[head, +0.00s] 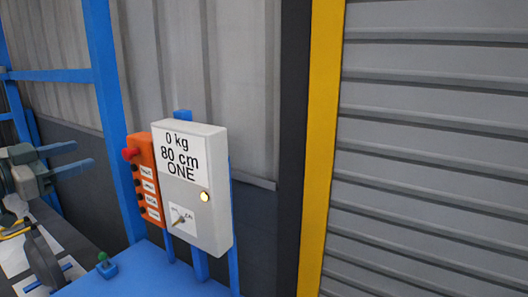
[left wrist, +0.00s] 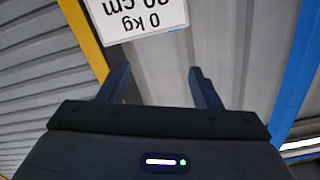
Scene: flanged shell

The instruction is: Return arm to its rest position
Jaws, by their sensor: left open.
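My left gripper (head: 84,154) is at the left edge of the head view, its two blue-grey fingers apart and pointing right. Nothing is between them. It is left of a white control box (head: 213,190) and an orange button panel (head: 148,190), with a visible gap in the picture. In the left wrist view the open fingers (left wrist: 160,77) point toward the box's label (left wrist: 145,18), which appears upside down and cut off by the top edge. My right gripper is not in view.
The box reads "0 kg, 80 cm, ONE" and has a lit yellow button (head: 205,197) and a knob. The panel has a red button (head: 130,153). A blue post (head: 112,110) stands beside it. A green-topped control (head: 106,265) sits on a blue surface. A grey shutter (head: 430,150) is right.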

